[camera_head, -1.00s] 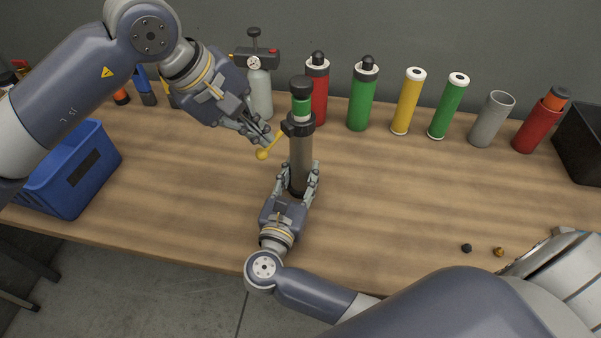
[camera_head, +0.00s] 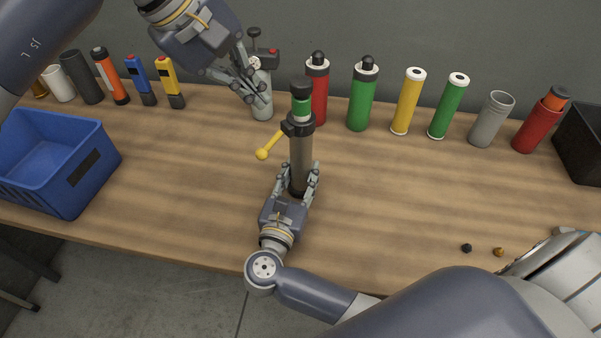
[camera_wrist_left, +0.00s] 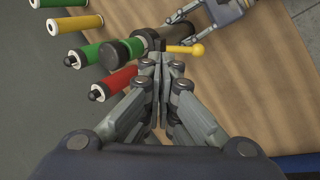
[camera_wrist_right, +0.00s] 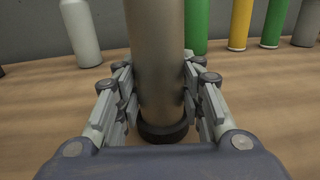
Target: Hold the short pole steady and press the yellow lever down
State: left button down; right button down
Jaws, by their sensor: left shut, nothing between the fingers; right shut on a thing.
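The short pole (camera_head: 301,158) stands upright on the table, a grey-brown tube with a black collar and a green, black-capped top. The yellow lever (camera_head: 269,145) sticks out from its collar to the left and slants down, ending in a ball; it also shows in the left wrist view (camera_wrist_left: 185,48). My right gripper (camera_head: 299,180) is shut around the lower tube, which fills the right wrist view (camera_wrist_right: 158,60). My left gripper (camera_head: 255,95) is shut and empty, above and left of the lever, apart from it, in front of the grey bottle.
Grey bottle (camera_head: 262,100), red cylinder (camera_head: 318,95), green cylinder (camera_head: 361,103) and yellow cylinder (camera_head: 407,103) stand along the back. A blue bin (camera_head: 95,188) is at left. Two small knobs lie at front right.

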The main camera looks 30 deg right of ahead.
pick_arm(q)
jog(key=shift+r, duration=0.7)
jog(key=shift+a, duration=0.1)
jog(key=shift+s+a, duration=0.25)
jog(key=shift+a, duration=1.2)
jog(key=shift+s+a, duration=0.2)
jog(key=shift+a, duration=1.25)
pick_arm(e)
jog(key=c, duration=1)
grip_release()
jog(key=shift+o, duration=0.2)
jog(key=v, duration=1.2)
